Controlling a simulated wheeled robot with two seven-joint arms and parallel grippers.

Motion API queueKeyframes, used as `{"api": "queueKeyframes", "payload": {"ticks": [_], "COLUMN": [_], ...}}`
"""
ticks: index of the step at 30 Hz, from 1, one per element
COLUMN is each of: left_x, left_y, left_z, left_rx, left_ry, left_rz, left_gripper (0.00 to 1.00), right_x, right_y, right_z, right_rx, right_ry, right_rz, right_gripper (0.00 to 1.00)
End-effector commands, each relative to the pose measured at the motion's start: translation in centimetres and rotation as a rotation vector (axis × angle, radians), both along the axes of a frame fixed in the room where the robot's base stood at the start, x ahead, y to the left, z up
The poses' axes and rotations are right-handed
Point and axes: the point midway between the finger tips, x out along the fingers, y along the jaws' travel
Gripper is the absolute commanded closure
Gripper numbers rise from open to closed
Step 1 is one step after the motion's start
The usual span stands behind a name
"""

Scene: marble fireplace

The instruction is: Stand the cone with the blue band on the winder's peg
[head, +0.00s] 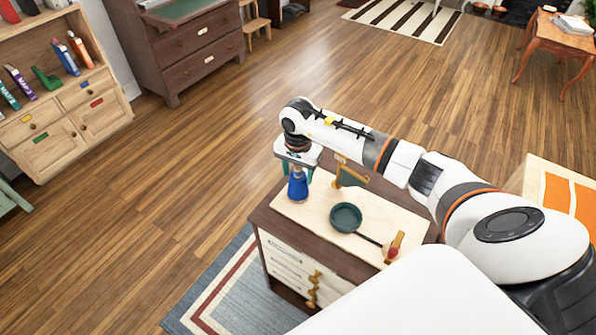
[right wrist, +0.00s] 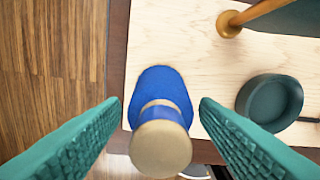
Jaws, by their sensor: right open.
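The blue cone (head: 297,188) stands upright near the far left corner of the cabinet top. In the right wrist view the cone (right wrist: 157,90) shows a tan round top, a blue band below it and a wider blue base. My right gripper (head: 298,171) is over the cone, pointing down. Its two green fingers are open, one on each side, with visible gaps to the cone. A dark green round dish (head: 345,218) with a dark arm stands to the right. I cannot tell for sure which thing is the winder or its peg. My left gripper is not in view.
A green and wooden angled piece (head: 349,177) stands just right of my gripper. A wooden piece with a red part (head: 393,247) sits at the cabinet's right end. The pale cabinet top (head: 318,211) is bare between cone and dish. A bookshelf (head: 62,110) stands far left.

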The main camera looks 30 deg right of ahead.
Motion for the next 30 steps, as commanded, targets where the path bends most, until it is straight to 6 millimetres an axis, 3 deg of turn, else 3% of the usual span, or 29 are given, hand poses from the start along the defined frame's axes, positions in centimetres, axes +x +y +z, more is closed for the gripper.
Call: {"api": "queueKeyframes", "payload": {"ticks": [5, 18, 24, 30], "left_x": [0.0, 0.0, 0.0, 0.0], "left_y": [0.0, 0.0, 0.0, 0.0], "left_z": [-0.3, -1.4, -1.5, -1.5], "left_rx": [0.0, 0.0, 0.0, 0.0], "left_ry": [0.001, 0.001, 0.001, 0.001], "left_rz": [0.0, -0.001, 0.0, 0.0], "left_gripper": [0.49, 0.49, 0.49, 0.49], "right_x": [0.2, 0.1, 0.0, 0.0], "right_y": [-0.1, -0.1, 0.0, 0.0], "right_z": [1.6, 10.2, 11.8, 12.0], "right_rx": [-0.001, -0.001, 0.0, 0.0], "right_ry": [-0.005, -0.004, -0.001, 0.0], "right_rz": [0.001, 0.0, 0.0, 0.0], "right_gripper": [0.44, 0.44, 0.44, 0.44]}}
